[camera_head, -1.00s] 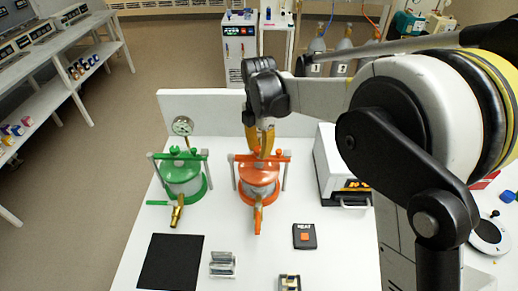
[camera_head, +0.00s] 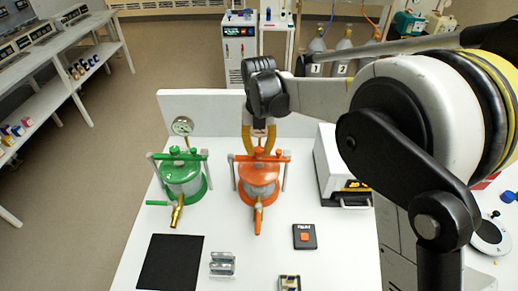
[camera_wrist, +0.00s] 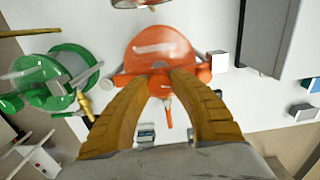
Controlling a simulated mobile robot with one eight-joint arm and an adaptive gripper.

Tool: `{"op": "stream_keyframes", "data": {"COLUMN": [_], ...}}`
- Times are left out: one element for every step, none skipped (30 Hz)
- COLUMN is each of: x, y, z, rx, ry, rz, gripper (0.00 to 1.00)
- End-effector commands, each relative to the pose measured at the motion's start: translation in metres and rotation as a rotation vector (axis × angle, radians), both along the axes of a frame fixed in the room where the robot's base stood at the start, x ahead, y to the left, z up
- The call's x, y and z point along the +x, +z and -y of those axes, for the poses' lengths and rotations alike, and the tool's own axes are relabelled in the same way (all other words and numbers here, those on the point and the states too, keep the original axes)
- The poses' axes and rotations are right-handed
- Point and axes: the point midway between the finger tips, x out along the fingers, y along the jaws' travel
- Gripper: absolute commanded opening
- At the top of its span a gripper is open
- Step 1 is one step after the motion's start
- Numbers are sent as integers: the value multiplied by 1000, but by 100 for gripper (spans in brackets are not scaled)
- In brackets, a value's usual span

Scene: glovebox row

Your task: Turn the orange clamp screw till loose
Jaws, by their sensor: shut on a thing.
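The orange vessel (camera_head: 259,180) stands on the white bench, with an orange clamp bar (camera_head: 277,157) across its lid. The vessel also shows in the wrist view (camera_wrist: 158,42). My gripper (camera_head: 258,153) points down from above, its yellow fingers on either side of the orange clamp screw (camera_wrist: 160,66) at the middle of the bar. In the wrist view the ribbed fingertips (camera_wrist: 164,73) close in on the screw and hide most of it. The gripper is shut on it. How loose the screw is cannot be told.
A green vessel (camera_head: 182,178) with a gauge (camera_head: 182,126) stands close on the left. A white box-shaped unit (camera_head: 337,165) stands on the right. In front lie a black mat (camera_head: 170,262), a metal holder (camera_head: 222,264) and a black pad with an orange button (camera_head: 304,236).

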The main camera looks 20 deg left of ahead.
Motion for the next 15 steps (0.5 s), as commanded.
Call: {"op": "stream_keyframes", "data": {"x": [0,0,0,0,0,0,0,0,0,0,0,0,0,0,0], "y": [0,0,0,0,0,0,0,0,0,0,0,0,0,0,0], "z": [0,0,0,0,0,0,0,0,0,0,0,0,0,0,0], "rx": [0,0,0,0,0,0,0,0,0,0,0,0,0,0,0], "ry": [23,38,54,67,76,89,97,104,112,117,122,126,128,130,131], "rz": [1,1,1,1,1,1,1,1,1,1,1,1,1,1,1], "gripper": [0,0,0,0,0,0,0,0,0,0,0,0,0,0,0]}}
